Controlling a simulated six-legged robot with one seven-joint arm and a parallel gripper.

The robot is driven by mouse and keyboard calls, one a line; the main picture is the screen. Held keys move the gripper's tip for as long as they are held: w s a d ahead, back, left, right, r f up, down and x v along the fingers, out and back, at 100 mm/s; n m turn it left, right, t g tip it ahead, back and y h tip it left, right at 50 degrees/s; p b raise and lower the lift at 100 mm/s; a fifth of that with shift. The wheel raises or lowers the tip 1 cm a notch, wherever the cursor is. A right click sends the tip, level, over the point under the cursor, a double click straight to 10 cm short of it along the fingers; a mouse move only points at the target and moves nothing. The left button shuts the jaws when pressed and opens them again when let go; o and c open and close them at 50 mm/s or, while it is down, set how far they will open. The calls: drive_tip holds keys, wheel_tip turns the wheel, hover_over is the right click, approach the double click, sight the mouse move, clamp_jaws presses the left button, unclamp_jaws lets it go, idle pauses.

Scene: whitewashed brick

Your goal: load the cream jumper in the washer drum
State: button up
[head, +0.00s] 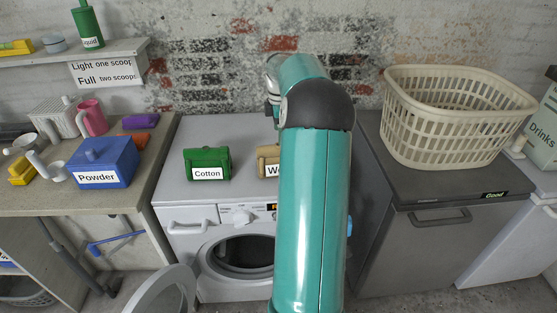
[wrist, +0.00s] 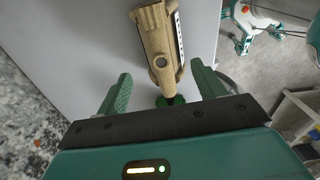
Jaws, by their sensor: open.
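The washer (head: 185,215) stands in the middle with its round door (head: 165,291) swung open to the left. The dark drum opening (head: 245,253) shows, partly covered on its right by my arm. I see no cream jumper in either view. My gripper (wrist: 161,69) is open in the wrist view, its two green fingers apart over the washer top. In the head view it is hidden behind my arm. A tan container (wrist: 157,38) lies ahead of and between the fingers; its label begins "Wo" in the head view (head: 267,160). I cannot tell whether the fingers touch it.
A green container labelled Cotton (head: 207,164) sits on the washer top. A cream laundry basket (head: 450,115) stands on the grey appliance (head: 425,225) at right; no clothing is visible inside. A blue Powder box (head: 103,162) and a pink jug (head: 92,117) crowd the left counter.

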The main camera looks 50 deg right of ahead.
wheel_tip(320, 180, down, 9)
drive_tip(key=shift+a+f, duration=0.1)
drive_tip(key=shift+a, duration=0.05)
drive_tip(key=c, duration=1.3)
drive_tip(key=shift+c, duration=0.8)
